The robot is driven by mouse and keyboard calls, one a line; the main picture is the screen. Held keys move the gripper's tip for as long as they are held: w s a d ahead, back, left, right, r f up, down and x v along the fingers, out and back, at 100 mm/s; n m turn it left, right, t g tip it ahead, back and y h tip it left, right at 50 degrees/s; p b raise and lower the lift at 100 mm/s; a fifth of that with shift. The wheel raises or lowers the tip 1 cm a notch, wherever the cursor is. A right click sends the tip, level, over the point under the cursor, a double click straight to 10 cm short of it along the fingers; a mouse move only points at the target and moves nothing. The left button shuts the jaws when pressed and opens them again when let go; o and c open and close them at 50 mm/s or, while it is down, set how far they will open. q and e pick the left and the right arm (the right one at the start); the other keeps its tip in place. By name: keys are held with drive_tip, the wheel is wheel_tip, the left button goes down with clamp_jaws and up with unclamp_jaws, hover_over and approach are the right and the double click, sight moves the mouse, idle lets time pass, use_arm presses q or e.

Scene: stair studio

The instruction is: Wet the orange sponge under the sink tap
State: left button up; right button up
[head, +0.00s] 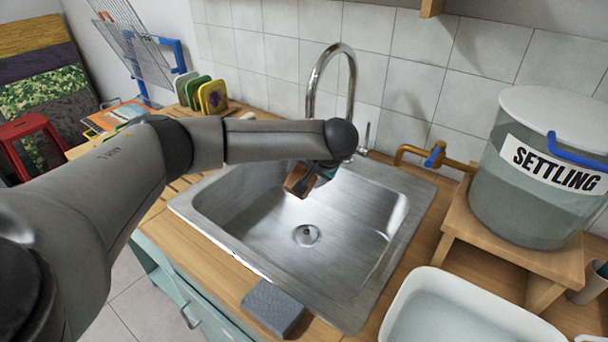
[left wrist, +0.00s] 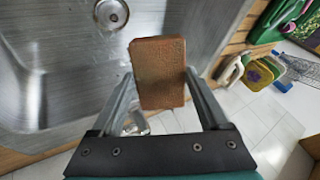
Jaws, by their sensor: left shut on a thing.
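The orange-brown sponge (head: 297,180) is a small block held over the sink basin; it fills the middle of the left wrist view (left wrist: 160,72). My left gripper (head: 303,183) is shut on it, with one finger on each side in the left wrist view. The steel sink (head: 255,222) lies below, with its drain (head: 306,235) in the middle. The curved chrome tap (head: 315,78) stands behind the basin, partly hidden by my left arm. I cannot see water running from it. My right gripper is not in view.
A grey block (head: 272,307) lies at the sink's front edge. A brass tap with a blue handle (head: 434,156) and a large "SETTLING" tub (head: 535,190) on a wooden stand are to the right. A white basin (head: 455,305) stands front right. Colored sponges (head: 213,97) stand back left.

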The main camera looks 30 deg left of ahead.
use_arm(q)
drive_tip(key=s+d+p, duration=0.2)
drive_tip(key=s+p, duration=0.3)
drive_tip(key=s, duration=0.2)
drive_tip(key=shift+s, duration=0.25)
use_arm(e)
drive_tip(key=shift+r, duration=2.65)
use_arm(q)
drive_tip(key=s+d+r+p, duration=0.1)
drive_tip(key=s+r+p, duration=0.3)
drive_tip(key=p, duration=0.1)
drive_tip(key=shift+s+d+p, duration=0.25)
drive_tip(key=shift+s+p, duration=0.15)
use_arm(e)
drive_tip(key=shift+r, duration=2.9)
